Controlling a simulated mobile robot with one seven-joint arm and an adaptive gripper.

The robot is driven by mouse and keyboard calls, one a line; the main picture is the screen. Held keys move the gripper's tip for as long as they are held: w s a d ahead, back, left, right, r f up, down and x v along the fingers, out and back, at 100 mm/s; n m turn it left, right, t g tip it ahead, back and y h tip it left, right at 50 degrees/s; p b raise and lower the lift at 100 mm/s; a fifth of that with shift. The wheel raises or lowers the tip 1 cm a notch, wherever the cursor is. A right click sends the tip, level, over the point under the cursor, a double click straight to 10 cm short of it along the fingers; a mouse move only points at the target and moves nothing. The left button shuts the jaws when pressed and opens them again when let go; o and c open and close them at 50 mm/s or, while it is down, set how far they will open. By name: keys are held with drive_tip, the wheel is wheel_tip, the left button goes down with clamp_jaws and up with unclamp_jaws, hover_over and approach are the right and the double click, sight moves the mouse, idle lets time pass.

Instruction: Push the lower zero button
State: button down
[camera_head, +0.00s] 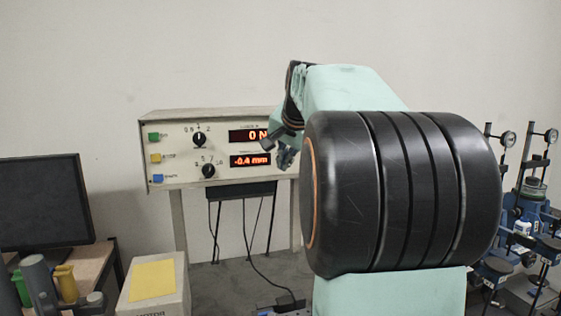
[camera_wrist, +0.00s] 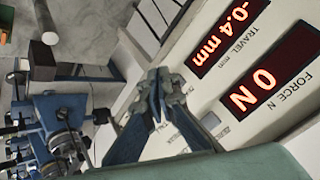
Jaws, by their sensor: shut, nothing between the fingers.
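The cream control box (camera_head: 160,120) stands at the back with two red displays, the upper force display (camera_head: 249,136) at 0 N and the lower travel display (camera_head: 250,160) at -0.4 mm. My gripper (camera_wrist: 165,82) is shut and empty, its fingertips at the panel in line with the end of the travel display (camera_wrist: 228,35). The lower zero button is not clearly visible; the fingertips appear to cover its place. I cannot tell whether they touch it. A grey button (camera_wrist: 211,122) shows beside the fingers, in line with the force display (camera_wrist: 265,88). In the head view my gripper (camera_head: 285,157) is partly hidden by my arm.
The box's left side has two knobs (camera_head: 199,140) and green, yellow and blue buttons (camera_head: 157,178). Blue test stands (camera_head: 530,215) are at right. Cables hang under the box.

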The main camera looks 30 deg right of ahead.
drive_tip(key=shift+w, duration=0.15)
idle(0.5)
drive_tip(key=shift+w+d+p, duration=0.1)
drive_tip(key=shift+w+p, duration=0.2)
drive_tip(key=shift+p, duration=0.05)
drive_tip(key=shift+w+d+p, duration=0.1)
drive_tip(key=shift+w+p, duration=0.2)
drive_tip(key=shift+w, duration=0.05)
idle(0.6)
drive_tip(key=shift+s, duration=0.1)
drive_tip(key=shift+s+a+b, duration=0.2)
drive_tip(key=shift+s+b, duration=0.25)
drive_tip(key=shift+s, duration=0.25)
drive_tip(key=s+b, duration=0.1)
drive_tip(key=s, duration=0.1)
drive_tip(key=s+a+b, duration=0.1)
drive_tip(key=s, duration=0.1)
drive_tip(key=shift+s+a, duration=0.15)
drive_tip(key=shift+s, duration=0.25)
